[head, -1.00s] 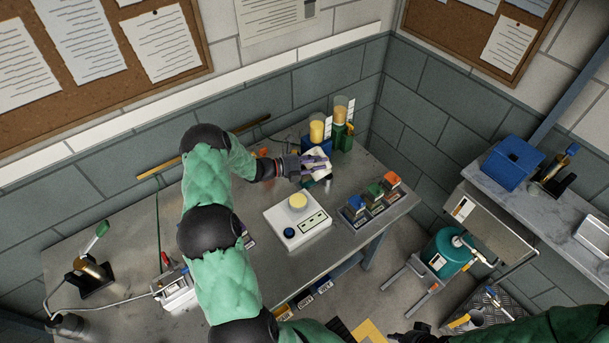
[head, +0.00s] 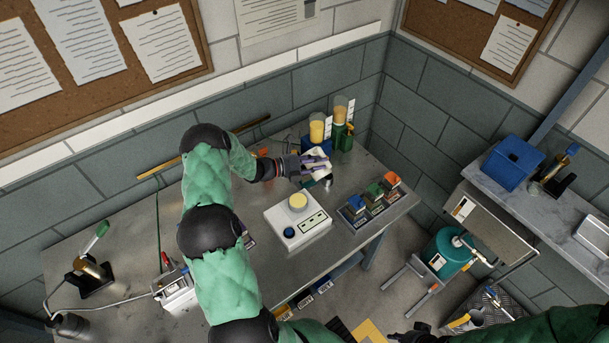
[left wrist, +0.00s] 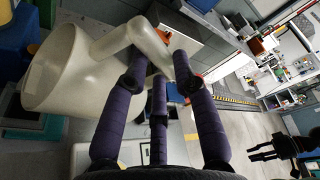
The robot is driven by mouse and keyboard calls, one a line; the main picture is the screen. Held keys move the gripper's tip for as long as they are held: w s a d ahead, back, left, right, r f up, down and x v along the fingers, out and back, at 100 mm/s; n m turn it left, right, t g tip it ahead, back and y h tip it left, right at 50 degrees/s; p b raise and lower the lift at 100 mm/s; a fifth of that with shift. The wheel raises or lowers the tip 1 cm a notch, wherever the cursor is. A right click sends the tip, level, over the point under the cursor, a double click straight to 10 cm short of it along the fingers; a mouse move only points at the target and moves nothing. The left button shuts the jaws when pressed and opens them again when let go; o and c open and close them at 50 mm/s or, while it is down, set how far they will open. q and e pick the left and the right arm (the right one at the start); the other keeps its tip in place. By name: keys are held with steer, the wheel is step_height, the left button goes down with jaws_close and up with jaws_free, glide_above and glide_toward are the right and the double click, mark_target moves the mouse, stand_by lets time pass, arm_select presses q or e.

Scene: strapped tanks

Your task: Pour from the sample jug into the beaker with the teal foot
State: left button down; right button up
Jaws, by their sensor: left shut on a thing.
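My left gripper (head: 318,163) is shut on the handle of the white sample jug (head: 322,177) and holds it above the far part of the bench. In the left wrist view the fingers (left wrist: 160,82) close around the handle, and the wide round mouth of the jug (left wrist: 52,68) faces left in the picture. A teal patch (left wrist: 28,135) shows beyond the jug there; I cannot tell whether it is the beaker's foot. I cannot make out the teal-footed beaker in the head view. My right gripper (head: 410,335) is a dark shape at the bottom edge, its jaws unclear.
Two yellow-filled cylinders stand just behind the jug, one on a blue base (head: 316,128) and one on a green base (head: 341,112). A white scale (head: 297,222) with a yellow-topped item is in front. Small coloured boxes (head: 374,198) stand to its right.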

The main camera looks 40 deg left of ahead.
arm_select(q)
steer(key=shift+r, duration=0.1)
steer(key=shift+w+a+r+n+p, duration=0.15)
steer(key=shift+a+r+n+p, duration=0.15)
steer(key=shift+a+r+n, duration=0.15)
stand_by(3.8)
steer(key=shift+w+a+r+n+h, duration=0.15)
steer(key=shift+a+r+n+h, duration=0.15)
steer(key=shift+a+r+n, duration=0.2)
steer(key=shift+s+d+f+m+y, duration=0.25)
steer(key=shift+d+f+m, duration=0.2)
steer(key=shift+d+m, duration=0.25)
steer(key=shift+s+d+f+m+y, duration=0.1)
steer(key=shift+d+f+m+y, duration=0.25)
steer(key=shift+d+m, duration=0.3)
steer(key=shift+a, duration=0.1)
steer(key=shift+f, duration=0.15)
